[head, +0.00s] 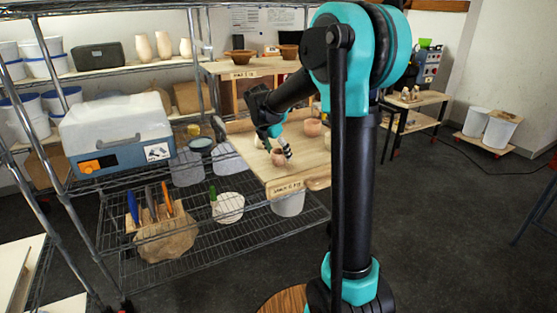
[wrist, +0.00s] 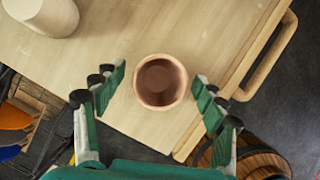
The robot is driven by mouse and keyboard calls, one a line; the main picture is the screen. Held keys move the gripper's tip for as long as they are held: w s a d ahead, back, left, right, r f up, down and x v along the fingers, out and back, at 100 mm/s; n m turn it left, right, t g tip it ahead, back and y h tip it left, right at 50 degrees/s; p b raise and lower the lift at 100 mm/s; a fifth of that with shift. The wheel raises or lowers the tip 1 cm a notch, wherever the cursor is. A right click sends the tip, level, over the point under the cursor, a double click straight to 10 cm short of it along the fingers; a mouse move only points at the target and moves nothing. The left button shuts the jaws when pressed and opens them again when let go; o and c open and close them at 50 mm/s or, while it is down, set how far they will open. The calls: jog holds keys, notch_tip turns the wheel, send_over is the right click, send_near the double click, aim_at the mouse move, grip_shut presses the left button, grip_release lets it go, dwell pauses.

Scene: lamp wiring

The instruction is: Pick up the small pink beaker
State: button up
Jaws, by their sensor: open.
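The small pink beaker (wrist: 161,96) shows in the wrist view from above, its round mouth open and dark inside. It stands on a light wooden board near the board's edge. My gripper (wrist: 158,80) is open, with one green-padded finger left of the beaker and the other right of it. Gaps show on both sides, so neither finger touches it in this view. In the head view the beaker (head: 277,158) stands near the front of the wooden table, with my gripper (head: 279,148) right at it.
A cream vessel (wrist: 45,12) stands on the board at upper left in the wrist view. Another pinkish pot (head: 312,128) sits farther back on the wooden table (head: 298,178).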

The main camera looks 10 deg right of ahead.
jog(key=shift+f, duration=0.3)
jog(key=shift+c, duration=0.3)
jog(key=c, duration=1.2)
jog(key=shift+c, duration=0.2)
jog(key=shift+r, duration=0.1)
